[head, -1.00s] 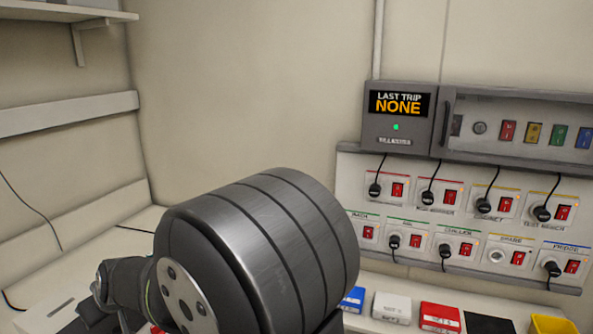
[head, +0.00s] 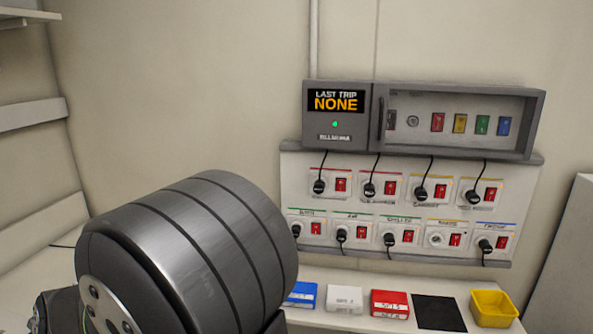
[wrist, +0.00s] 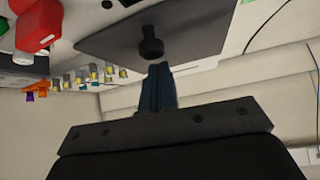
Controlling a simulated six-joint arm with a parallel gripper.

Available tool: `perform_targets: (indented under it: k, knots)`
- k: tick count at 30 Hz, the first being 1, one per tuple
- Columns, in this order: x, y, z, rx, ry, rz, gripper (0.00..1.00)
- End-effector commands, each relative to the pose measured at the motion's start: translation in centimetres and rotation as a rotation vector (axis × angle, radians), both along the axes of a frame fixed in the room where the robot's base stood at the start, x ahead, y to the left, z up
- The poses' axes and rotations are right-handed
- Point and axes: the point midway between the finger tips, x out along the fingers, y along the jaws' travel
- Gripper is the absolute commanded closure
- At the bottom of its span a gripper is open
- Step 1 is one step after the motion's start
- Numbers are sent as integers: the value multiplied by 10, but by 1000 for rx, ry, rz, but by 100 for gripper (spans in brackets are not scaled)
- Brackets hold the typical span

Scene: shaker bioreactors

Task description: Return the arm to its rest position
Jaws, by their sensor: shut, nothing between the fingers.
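My arm fills the lower left of the head view as a large dark grey banded link (head: 190,250). My gripper does not show in the head view. In the wrist view my gripper (wrist: 158,68) shows as narrow dark blue fingers closed together, with nothing between them. A dark round knob (wrist: 151,46) on a grey plate (wrist: 195,30) appears just beyond the fingertips; I cannot tell whether they touch.
A wall panel (head: 400,205) holds several sockets with red switches and black plugs. Above it is a grey box reading LAST TRIP NONE (head: 337,103). Blue (head: 301,294), white (head: 344,298) and red (head: 389,303) blocks, a black pad (head: 438,312) and a yellow bin (head: 493,308) line the bench.

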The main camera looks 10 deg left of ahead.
Motion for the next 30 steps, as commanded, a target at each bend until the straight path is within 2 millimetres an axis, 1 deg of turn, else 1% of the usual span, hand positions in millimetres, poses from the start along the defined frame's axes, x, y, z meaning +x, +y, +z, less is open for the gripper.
perform_targets:
  k: [2,3,4,6,22,24,30]
  knots:
    - [2,14,4,5,-1,1,100]
    - [3,17,13,9,-4,0,100]
    - [3,15,18,11,-3,-1,100]
    - [1,6,26,11,-4,-1,100]
    - [-7,-47,84,12,-4,-2,100]
    - [-6,-36,71,5,-1,-1,100]
    - [-3,-16,48,6,-1,-1,100]
